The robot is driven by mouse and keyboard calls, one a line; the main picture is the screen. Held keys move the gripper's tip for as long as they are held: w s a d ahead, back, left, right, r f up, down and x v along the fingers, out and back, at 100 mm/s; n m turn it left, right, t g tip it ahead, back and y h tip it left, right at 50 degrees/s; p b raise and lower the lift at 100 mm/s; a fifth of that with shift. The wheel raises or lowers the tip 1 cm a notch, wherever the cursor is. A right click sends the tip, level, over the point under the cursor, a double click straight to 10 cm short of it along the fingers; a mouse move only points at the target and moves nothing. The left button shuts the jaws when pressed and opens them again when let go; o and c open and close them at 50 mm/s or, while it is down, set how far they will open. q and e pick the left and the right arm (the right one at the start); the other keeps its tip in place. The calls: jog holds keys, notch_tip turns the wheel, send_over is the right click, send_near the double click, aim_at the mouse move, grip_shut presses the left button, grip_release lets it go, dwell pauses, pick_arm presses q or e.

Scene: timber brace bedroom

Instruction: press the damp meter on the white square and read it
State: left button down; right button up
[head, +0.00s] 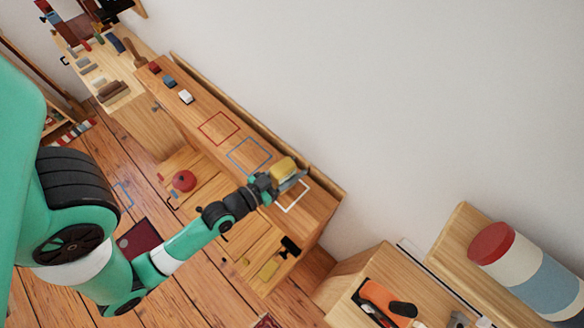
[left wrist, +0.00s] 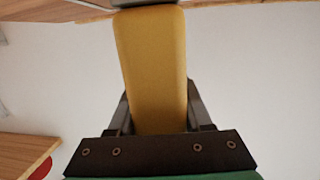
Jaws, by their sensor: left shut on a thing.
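The damp meter (head: 283,169) is a yellow block with a grey part at its end. My left gripper (head: 268,186) is shut on it, and the yellow body (left wrist: 152,70) fills the middle of the left wrist view between the two fingers. In the head view the meter is over the right end of the long wooden top, just up and left of the white square (head: 293,197). Part of the square's outline is hidden by the gripper. I cannot tell whether the meter touches the wood, and no readout shows. My right gripper is not in view.
A red square (head: 219,128) and a blue square (head: 249,155) are outlined further left on the same top. Small red, blue and white blocks (head: 186,97) stand beyond them. A raised wooden ledge (head: 328,189) runs along the wall side. A red round object (head: 184,180) lies lower down.

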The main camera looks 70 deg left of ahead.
aim_at(292, 160)
pick_arm(q)
jog(key=shift+f+b, duration=0.45)
jog(key=shift+f, duration=0.15)
dwell(1.1)
jog(key=shift+r, duration=0.1)
notch_tip(292, 160, up, 7)
jog(key=p, duration=0.7)
jog(key=shift+r, duration=0.15)
dwell(0.3)
